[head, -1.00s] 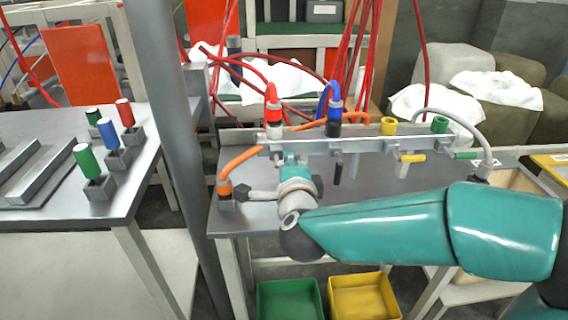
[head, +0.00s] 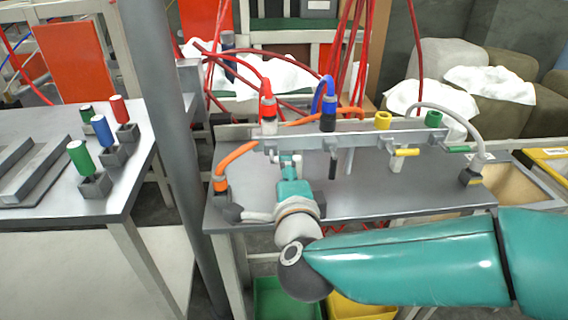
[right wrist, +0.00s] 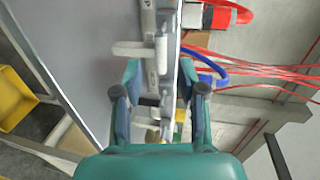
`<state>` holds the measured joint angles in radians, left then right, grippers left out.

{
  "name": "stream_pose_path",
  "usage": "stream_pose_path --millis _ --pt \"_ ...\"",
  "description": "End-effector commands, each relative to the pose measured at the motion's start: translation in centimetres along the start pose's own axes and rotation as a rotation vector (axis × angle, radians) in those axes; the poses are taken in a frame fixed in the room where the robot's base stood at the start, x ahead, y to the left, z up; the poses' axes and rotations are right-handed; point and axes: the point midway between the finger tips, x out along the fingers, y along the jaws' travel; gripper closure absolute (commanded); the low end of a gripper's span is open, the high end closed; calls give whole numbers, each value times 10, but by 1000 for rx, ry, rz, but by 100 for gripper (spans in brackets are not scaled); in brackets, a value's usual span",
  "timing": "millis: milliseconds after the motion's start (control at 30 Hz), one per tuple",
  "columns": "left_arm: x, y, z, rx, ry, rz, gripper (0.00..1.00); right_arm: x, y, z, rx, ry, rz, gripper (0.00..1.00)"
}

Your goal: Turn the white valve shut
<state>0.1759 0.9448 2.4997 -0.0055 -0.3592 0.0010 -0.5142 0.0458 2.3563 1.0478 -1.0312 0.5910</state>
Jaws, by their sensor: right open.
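The white valve's handle (right wrist: 135,49) shows in the right wrist view, sticking out leftward from the metal rail (right wrist: 161,20) just beyond my fingertips. In the head view its pale lever (head: 298,165) hangs below the rail (head: 350,139), beside my gripper and partly hidden. My right gripper (head: 290,165) is open in front of the rail, under the red-and-white connector (head: 268,112). In the right wrist view its fingers (right wrist: 159,72) stand on either side of the rail in the picture. I cannot tell whether they touch anything. My left gripper is not in view.
Black (head: 333,165), yellow (head: 405,152) and green (head: 458,150) handles follow to the right along the rail. An orange hose (head: 230,155) curves at its left end. A grey post (head: 165,130) stands left of this table. Green (head: 275,298) and yellow (head: 350,308) bins are below.

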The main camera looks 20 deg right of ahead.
Motion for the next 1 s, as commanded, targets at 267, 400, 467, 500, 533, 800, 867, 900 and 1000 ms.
stream_pose_path --millis 267,400,467,500,533,800,867,900,1000 --pt "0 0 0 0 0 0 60 -42 -1 2 0 -3 -2 59" --pt "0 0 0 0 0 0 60 -48 0 1 -1 -2 1 59" --pt "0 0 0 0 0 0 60 -49 0 1 -1 -1 1 59" --pt "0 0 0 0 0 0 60 -49 0 1 -1 -1 1 59" --pt "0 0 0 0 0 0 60 -48 0 1 -1 -1 1 59" --pt "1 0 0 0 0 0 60 -48 0 1 -1 -1 1 59" --pt "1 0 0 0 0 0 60 -48 0 1 -1 -1 1 59" --pt "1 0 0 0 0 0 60 -48 0 1 -1 -1 1 59" --pt "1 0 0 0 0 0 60 -48 0 0 -1 0 1 59"
